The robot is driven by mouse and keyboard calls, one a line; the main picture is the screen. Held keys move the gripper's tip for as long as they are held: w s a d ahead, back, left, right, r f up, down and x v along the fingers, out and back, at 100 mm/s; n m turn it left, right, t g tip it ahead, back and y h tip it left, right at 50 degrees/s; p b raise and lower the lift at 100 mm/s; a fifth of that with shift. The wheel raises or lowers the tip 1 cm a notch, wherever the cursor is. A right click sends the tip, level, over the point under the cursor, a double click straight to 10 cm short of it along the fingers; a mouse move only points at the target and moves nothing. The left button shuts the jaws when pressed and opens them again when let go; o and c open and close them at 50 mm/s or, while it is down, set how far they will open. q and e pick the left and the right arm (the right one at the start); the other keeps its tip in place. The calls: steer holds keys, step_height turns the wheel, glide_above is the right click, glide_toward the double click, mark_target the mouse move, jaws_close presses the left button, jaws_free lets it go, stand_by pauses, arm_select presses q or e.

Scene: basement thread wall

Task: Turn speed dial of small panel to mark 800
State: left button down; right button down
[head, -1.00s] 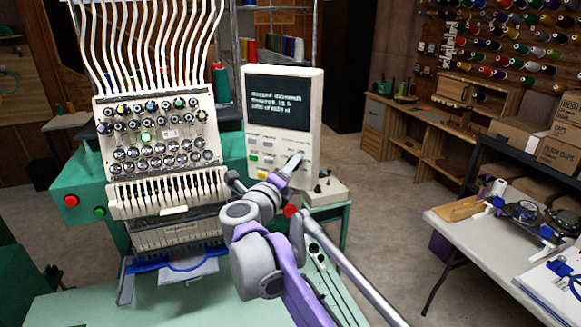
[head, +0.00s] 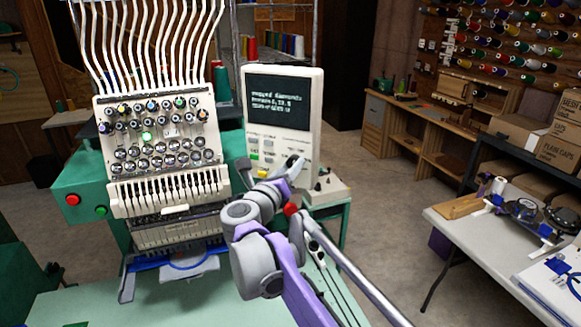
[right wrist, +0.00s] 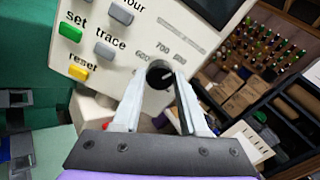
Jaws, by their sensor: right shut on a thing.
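The small panel is a white control box (head: 257,143) with a dark screen (head: 278,101), standing right of the embroidery machine. In the right wrist view its speed dial (right wrist: 159,72) is a round black knob with a pale pointer line, low on the panel face. Printed marks 600 and 700 show around it, with another number partly readable to the right; the exact mark at the pointer is unclear. My right gripper (right wrist: 160,78) is shut on the dial, one finger on each side. In the head view my right gripper (head: 293,166) is at the panel's lower right. My left gripper is out of view.
Grey, green and yellow buttons, set (right wrist: 71,31), trace (right wrist: 105,49) and reset (right wrist: 78,73), lie close left of the dial. The embroidery machine (head: 160,190) stands left of the panel. A white table (head: 470,238) with hoops is at right. Open floor lies between.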

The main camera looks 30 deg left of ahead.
stand_by(0.4)
steer(key=shift+c, duration=2.2)
jaws_free()
steer(key=shift+s, duration=0.1)
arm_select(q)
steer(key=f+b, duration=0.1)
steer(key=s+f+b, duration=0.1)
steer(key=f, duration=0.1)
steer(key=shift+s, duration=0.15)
arm_select(e)
steer(key=s+d, duration=0.1)
steer(key=s, duration=0.9)
steer(key=shift+s+d, duration=0.2)
steer(key=shift+s, duration=0.1)
